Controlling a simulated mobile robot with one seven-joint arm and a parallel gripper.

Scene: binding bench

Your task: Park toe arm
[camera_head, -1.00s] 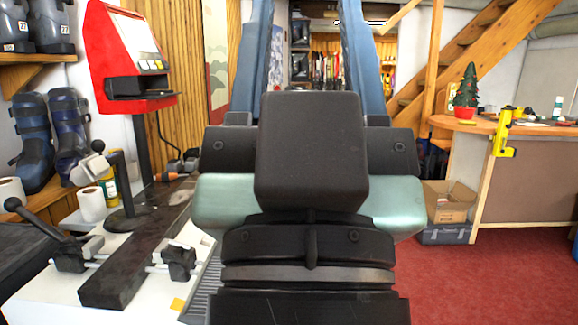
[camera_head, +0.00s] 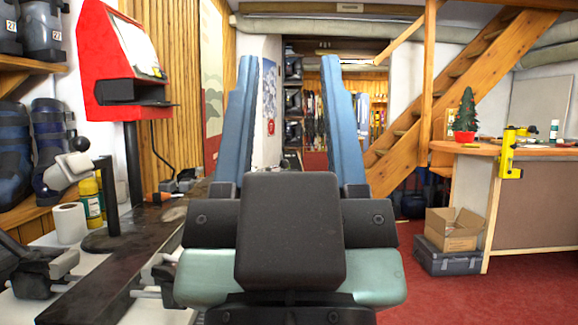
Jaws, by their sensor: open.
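The binding bench stands at the left, with a dark bar (camera_head: 95,292) along its white top. A black clamp (camera_head: 45,272) sits at the bench's near left, partly cut off by the frame edge. I cannot tell which of these is the toe arm. My gripper (camera_head: 290,62) has two long blue fingers set wide apart, with nothing between them. It points away, to the right of the bench parts and apart from them. My dark wrist hides part of the bench's right side.
A red display box (camera_head: 122,62) tops the post. A white paper roll (camera_head: 70,222) and yellow bottles (camera_head: 90,200) stand behind the bar. Boots (camera_head: 45,150) fill shelves at left. A counter (camera_head: 530,185), a cardboard box (camera_head: 453,228) and stairs are at right.

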